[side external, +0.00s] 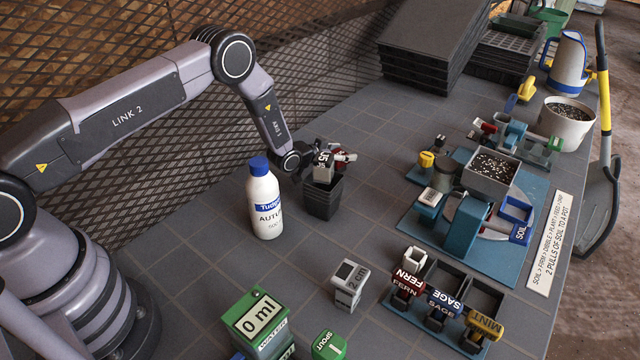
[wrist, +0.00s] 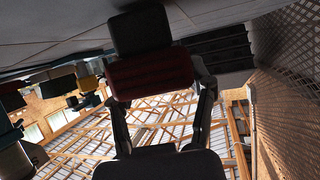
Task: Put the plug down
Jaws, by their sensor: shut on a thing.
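My gripper (side external: 340,155) is low over the table, reaching in sideways just above a black pot (side external: 322,203). It is shut on a small block, seemingly the plug (side external: 323,168), with a white marked face and a red part beside it. The plug is directly over the pot's mouth; I cannot tell whether it touches the rim or sits partly inside. In the wrist view a dark red piece (wrist: 155,75) lies between the two fingers, with a dark block (wrist: 140,30) past it. The fingers hide part of the plug in the side view.
A white bottle with a blue cap (side external: 264,205) stands close left of the pot. A "2 cm" block (side external: 350,285) and green "0 ml" box (side external: 262,322) are in front. The labelled tray (side external: 448,282) and blue-based soil station (side external: 412,222) are right. Table behind the pot is clear.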

